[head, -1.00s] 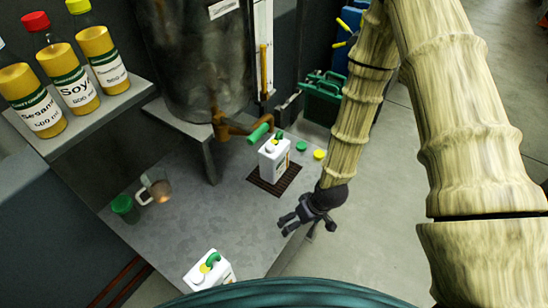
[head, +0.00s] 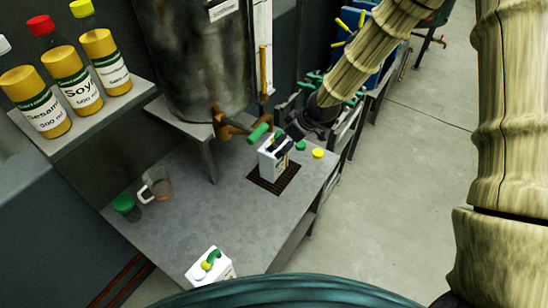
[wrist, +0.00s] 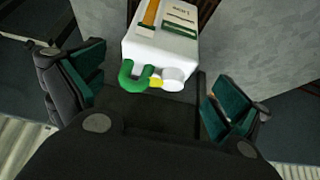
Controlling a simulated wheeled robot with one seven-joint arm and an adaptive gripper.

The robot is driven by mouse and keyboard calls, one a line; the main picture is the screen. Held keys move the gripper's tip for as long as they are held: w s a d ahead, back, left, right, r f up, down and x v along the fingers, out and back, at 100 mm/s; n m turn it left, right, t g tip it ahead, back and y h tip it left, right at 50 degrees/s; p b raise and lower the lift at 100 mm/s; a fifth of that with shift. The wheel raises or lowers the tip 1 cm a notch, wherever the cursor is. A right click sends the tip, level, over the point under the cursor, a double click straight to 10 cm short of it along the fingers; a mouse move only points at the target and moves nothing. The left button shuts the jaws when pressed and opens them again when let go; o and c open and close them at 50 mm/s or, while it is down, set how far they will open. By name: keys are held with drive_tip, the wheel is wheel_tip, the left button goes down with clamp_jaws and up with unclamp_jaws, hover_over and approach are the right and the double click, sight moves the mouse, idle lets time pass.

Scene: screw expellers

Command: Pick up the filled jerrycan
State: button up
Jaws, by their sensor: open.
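A white jerrycan (head: 268,167) with a green handle stands upright on a dark grate below the tap of the metal tank. In the wrist view the jerrycan (wrist: 165,45) shows its green handle, a white cap, a yellow part and an orange strip on its side. My gripper (head: 281,145) is at the top of this can in the head view and partly hides it. In the wrist view my gripper (wrist: 153,92) is open, with its green-padded fingers apart on either side of the handle end. Contact cannot be told. A second white jerrycan (head: 208,266) stands at the table's front.
The tap (head: 235,130) with a green lever is close to the left of my gripper. A mug (head: 157,186) and green-lidded jar (head: 126,207) stand left. The middle of the table is clear.

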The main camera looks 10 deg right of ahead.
sight(271, 168)
drive_tip(key=shift+p+x, duration=0.3)
drive_tip(key=shift+x, duration=1.15)
drive_tip(key=p+x, duration=0.2)
drive_tip(key=x, duration=0.3)
drive_tip(key=shift+d+f, duration=0.15)
drive_tip(key=shift+p, duration=0.35)
drive_tip(key=c, duration=1.7)
